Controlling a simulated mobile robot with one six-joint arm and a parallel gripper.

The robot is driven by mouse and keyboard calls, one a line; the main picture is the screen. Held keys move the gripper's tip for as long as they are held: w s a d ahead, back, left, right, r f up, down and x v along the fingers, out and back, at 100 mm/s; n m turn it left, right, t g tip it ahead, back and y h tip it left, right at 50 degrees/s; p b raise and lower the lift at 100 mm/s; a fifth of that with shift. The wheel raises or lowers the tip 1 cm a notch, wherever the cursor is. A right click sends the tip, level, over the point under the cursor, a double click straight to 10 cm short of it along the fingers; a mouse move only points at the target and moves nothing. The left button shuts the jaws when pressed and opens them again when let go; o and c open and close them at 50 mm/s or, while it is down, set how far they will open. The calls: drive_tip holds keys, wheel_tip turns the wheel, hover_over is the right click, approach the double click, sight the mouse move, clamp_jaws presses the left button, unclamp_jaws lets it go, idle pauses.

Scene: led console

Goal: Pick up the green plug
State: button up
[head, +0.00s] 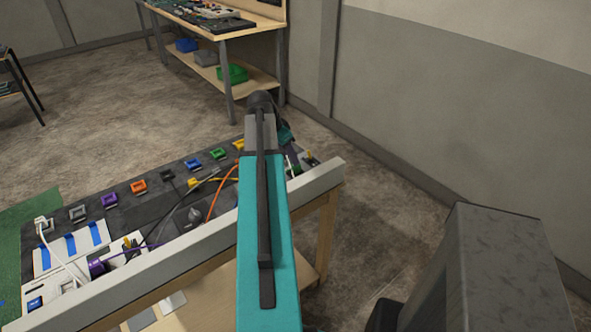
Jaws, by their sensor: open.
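I cannot pick out a green plug for certain. A small green piece (296,164) shows at the right end of the console (160,215), just right of my teal arm, and is too small to tell what it is. A green-framed socket (218,153) sits in the console's back row. My arm reaches away over the console's right part and hides what lies beneath it. The arm's far end bends down on the right, above the console's right end. My gripper's fingers are hidden behind the arm.
Orange, purple, white and dark cables cross the console. A pale rail (185,262) runs along its near edge. A purple plug (97,267) is at the left. A workbench (215,25) with bins stands behind; a grey wall (430,110) is to the right.

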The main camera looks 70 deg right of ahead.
sight(292, 174)
drive_tip(key=shift+f, duration=0.1)
idle(0.3)
drive_tip(key=shift+s+p+x, duration=0.25)
drive_tip(key=shift+p+x, duration=0.6)
drive_tip(key=shift+x, duration=1.65)
drive_tip(key=shift+a, duration=0.1)
drive_tip(key=shift+c, duration=0.4)
drive_tip(key=c, duration=1.1)
